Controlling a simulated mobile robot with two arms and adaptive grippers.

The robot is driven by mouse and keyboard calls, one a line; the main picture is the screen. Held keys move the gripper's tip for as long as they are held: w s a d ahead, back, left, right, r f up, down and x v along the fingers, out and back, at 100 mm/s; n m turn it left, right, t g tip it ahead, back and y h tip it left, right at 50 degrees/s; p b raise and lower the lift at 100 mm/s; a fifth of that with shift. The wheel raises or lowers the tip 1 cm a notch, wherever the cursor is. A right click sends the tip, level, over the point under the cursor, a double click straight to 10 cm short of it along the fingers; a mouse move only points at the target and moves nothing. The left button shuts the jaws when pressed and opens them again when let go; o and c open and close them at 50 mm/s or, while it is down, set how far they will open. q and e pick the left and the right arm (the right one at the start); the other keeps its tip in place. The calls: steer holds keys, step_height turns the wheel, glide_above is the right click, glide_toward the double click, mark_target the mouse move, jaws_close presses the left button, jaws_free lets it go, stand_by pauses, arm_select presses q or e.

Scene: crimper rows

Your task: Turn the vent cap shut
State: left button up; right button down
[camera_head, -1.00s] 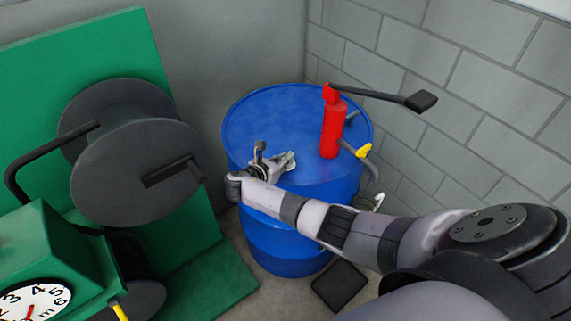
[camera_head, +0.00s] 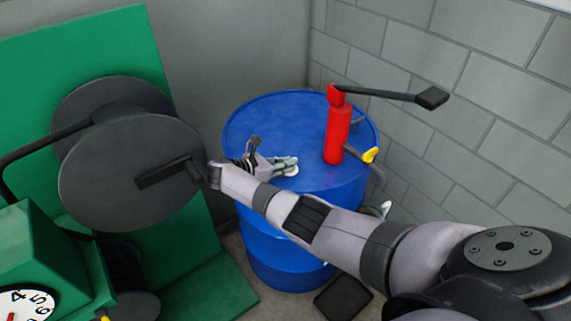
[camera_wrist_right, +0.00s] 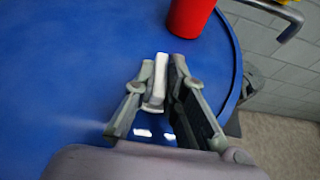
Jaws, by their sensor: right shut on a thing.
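The blue drum (camera_head: 262,120) stands in the corner, and its top also fills much of the right wrist view (camera_wrist_right: 60,75). The white vent cap (camera_head: 291,172) is on the drum top, left of the red pump. In the right wrist view the cap (camera_wrist_right: 158,78) shows as a narrow white piece between the fingertips. My right gripper (camera_head: 287,164) reaches in low over the drum top. Its fingers (camera_wrist_right: 165,72) are shut on the cap and hide part of it. I cannot tell the cap's turn angle. My left gripper is not in view.
A red pump (camera_head: 338,134) with a long black handle (camera_head: 385,95) and yellow-tipped spout (camera_head: 369,155) stands on the drum. A dark reel (camera_head: 130,175) on a green stand (camera_head: 90,50) is close on the left. Block walls close off the back and right.

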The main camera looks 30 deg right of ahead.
steer(key=c, duration=1.6)
jaws_free()
steer(key=shift+c, duration=0.2)
steer(key=shift+r, duration=0.1)
step_height(320, 180, up, 10)
